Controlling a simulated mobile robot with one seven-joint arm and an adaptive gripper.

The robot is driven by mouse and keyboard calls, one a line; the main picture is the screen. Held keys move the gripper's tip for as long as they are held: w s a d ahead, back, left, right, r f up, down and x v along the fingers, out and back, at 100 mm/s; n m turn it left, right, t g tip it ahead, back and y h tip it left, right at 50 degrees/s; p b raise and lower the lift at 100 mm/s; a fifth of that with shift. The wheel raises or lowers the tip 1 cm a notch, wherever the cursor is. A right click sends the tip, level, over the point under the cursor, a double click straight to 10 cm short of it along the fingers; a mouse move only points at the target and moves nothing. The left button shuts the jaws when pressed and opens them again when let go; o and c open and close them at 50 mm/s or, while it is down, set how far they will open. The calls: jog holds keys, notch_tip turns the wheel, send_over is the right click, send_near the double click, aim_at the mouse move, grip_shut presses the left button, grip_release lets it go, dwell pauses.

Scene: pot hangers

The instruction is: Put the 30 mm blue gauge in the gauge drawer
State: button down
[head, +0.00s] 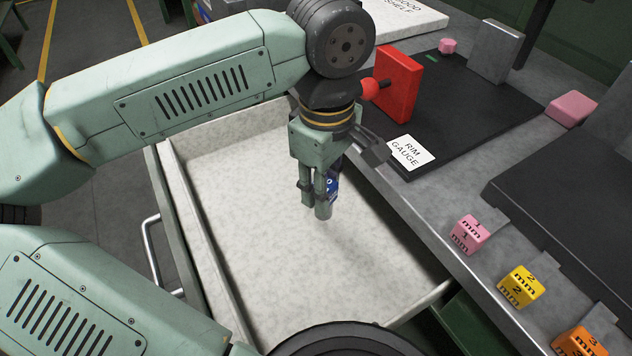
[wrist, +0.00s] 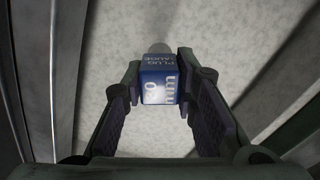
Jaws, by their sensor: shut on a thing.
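The blue gauge (wrist: 158,87) is held between the two fingers of my gripper (wrist: 160,90) in the wrist view. Its face carries white lettering, partly "mm" and "PLUG GAUGE"; the number is only partly readable. A grey rounded end shows beyond it. In the head view my gripper (head: 322,200) points down over the open drawer (head: 250,260), with the blue gauge (head: 333,186) partly hidden behind a finger. The drawer is pulled out and has a pale speckled floor, and it looks empty. Whether the gauge touches the floor I cannot tell.
The bench top to the right holds a black mat with a "RIM GAUGE" label (head: 411,153) and a red block (head: 398,84). Pink (head: 470,235), yellow (head: 521,287) and orange (head: 579,342) marked cubes stand along the bench edge. The drawer's walls surround the gripper.

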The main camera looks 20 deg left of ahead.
jog(key=shift+w+a+f+b, duration=0.3)
jog(key=shift+w+a+f, duration=0.1)
jog(key=shift+w+f, duration=0.25)
jog(key=shift+w+a+f+b, duration=0.35)
jog(key=shift+w+f, duration=0.25)
jog(key=shift+f, duration=0.05)
jog(key=shift+w+a+f+b, duration=0.3)
jog(key=shift+w+a+f, duration=0.1)
jog(key=shift+w+f, duration=0.25)
jog(key=shift+f+b, duration=0.25)
jog(key=shift+b, duration=0.05)
jog(key=c, duration=1.3)
grip_release()
jog(key=shift+r, duration=0.1)
notch_tip(320, 180, up, 12)
jog(key=p, duration=0.1)
jog(key=shift+r, duration=0.2)
